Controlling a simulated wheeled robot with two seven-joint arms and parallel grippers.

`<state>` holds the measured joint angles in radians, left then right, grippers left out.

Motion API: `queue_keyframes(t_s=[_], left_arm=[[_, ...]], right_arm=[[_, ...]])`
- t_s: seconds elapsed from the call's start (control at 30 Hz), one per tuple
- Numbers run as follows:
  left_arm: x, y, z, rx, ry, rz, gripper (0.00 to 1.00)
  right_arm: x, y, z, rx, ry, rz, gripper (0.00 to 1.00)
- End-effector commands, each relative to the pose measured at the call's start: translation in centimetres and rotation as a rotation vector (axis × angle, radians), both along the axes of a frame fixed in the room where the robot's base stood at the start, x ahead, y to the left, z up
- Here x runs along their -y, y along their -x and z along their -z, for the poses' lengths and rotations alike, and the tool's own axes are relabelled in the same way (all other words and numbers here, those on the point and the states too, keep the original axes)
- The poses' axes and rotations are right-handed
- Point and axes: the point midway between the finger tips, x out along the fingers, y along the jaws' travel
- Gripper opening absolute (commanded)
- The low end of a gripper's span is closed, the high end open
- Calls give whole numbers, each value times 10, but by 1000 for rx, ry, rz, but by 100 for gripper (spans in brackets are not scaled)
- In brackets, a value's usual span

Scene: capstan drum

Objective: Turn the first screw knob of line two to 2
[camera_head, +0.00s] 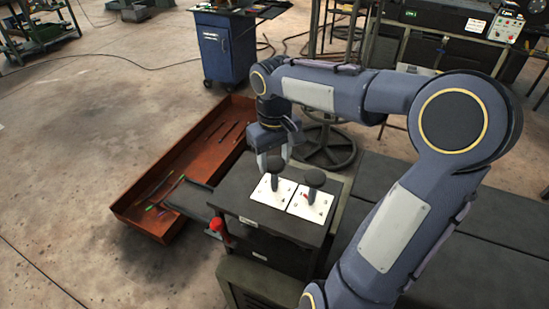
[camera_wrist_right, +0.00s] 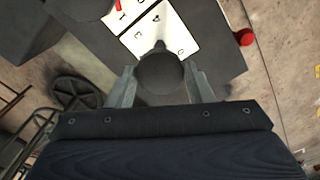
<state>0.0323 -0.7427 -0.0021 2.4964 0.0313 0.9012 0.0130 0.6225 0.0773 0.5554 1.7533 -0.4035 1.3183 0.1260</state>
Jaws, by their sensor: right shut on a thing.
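Two dark knobs stand side by side on white plates on top of a dark box. My right gripper (camera_head: 274,162) comes down over the left knob in the head view, on the left plate (camera_head: 266,193). In the right wrist view, its fingers (camera_wrist_right: 162,85) are on both sides of the round knob top (camera_wrist_right: 160,74), shut on it. The fingers hide part of this knob in the head view. The other knob (camera_head: 315,178) stands on the right plate (camera_head: 310,207), free, with a red pointer. My left gripper is out of view.
A red button (camera_head: 217,224) sticks out from the box's left side; it also shows in the right wrist view (camera_wrist_right: 245,38). A red-brown tray (camera_head: 160,228) with rods lies on the floor to the left. A handwheel (camera_head: 330,150) stands behind the box.

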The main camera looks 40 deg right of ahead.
Motion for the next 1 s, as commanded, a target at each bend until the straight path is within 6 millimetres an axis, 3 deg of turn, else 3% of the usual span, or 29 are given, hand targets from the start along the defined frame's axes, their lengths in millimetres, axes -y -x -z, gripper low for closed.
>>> queue_keyframes(t_s=[0.6,1.0], left_arm=[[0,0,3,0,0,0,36],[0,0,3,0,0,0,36]], right_arm=[[0,0,-1,1,0,543,24],[0,0,-1,1,0,715,24]])
